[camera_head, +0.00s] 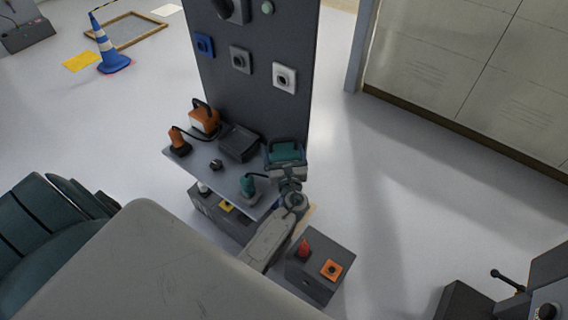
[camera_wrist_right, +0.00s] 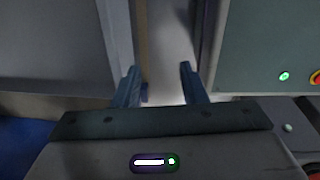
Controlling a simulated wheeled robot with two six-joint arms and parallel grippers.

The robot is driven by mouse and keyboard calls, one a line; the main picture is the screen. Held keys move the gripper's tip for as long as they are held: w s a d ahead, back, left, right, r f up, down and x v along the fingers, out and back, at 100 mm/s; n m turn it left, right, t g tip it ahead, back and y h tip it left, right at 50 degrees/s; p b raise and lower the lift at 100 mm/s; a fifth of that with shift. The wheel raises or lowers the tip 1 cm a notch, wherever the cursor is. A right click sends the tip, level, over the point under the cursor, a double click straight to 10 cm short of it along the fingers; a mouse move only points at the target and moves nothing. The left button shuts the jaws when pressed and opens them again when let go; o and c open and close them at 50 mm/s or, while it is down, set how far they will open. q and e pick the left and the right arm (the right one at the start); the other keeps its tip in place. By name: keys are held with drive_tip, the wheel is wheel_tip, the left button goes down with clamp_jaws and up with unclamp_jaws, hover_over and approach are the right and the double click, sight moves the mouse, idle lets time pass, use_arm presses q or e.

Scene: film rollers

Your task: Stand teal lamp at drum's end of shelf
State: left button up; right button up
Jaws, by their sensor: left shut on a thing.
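A teal boxy body with a dark top bar, seemingly the teal lamp (camera_head: 285,151), is at the right end of the grey shelf (camera_head: 197,167). My left gripper (camera_head: 286,168) is shut on it from the near side. I cannot tell whether the lamp touches the shelf or is held above it. A smaller teal upright thing (camera_head: 248,185) stands on the shelf just left of the gripper. I cannot tell for sure which thing is the drum. My right gripper (camera_wrist_right: 159,72) is open and empty in the right wrist view.
On the shelf are an orange boxy thing (camera_head: 204,120), an orange upright thing (camera_head: 179,143), a dark box (camera_head: 240,143) and a small black piece (camera_head: 216,165). A dark panel (camera_head: 265,98) rises behind. A grey box (camera_head: 319,268) with red and orange controls stands below right.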

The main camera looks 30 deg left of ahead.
use_arm(q)
wheel_tip(320, 180, down, 4)
drive_tip(key=b, duration=0.3)
drive_tip(key=shift+w+f, duration=0.1)
drive_tip(key=shift+w, duration=0.1)
drive_tip(key=o, duration=1.1)
drive_tip(key=shift+f, duration=0.1)
